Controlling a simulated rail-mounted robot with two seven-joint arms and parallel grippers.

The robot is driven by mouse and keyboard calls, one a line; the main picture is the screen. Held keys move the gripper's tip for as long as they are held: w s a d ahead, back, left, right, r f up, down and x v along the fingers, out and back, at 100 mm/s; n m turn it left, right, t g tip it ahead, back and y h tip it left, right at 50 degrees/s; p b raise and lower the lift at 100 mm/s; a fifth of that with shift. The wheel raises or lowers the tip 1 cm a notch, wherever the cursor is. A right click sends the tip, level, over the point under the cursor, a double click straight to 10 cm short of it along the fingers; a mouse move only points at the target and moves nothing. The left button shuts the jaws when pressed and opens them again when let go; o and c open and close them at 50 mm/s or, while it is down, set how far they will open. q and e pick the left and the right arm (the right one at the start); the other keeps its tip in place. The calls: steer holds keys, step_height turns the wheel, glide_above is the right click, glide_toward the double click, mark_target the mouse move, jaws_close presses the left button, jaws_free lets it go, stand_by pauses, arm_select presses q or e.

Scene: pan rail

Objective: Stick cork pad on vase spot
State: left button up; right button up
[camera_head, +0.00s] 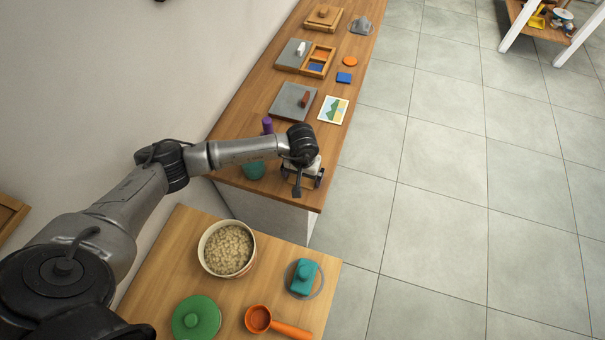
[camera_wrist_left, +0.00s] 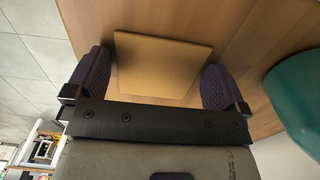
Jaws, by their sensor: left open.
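The cork pad (camera_wrist_left: 163,62), a flat tan square, lies on the wooden table in the left wrist view. My left gripper (camera_wrist_left: 156,85) is open, with its two dark purple finger pads on either side of the pad. I cannot tell whether they touch it. In the head view my left gripper (camera_head: 306,178) is over the near end of the long table and hides the pad. A teal vessel (camera_head: 254,171) stands left of it, partly behind my arm; it shows large at the right of the left wrist view (camera_wrist_left: 300,95). A purple object (camera_head: 267,125) stands beyond my arm. I cannot tell which is the vase; no spot shows.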

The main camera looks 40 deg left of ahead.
arm_select(q)
step_height(320, 180, up, 14)
stand_by(0.6)
steer(key=shift+f, duration=0.15)
stand_by(0.3)
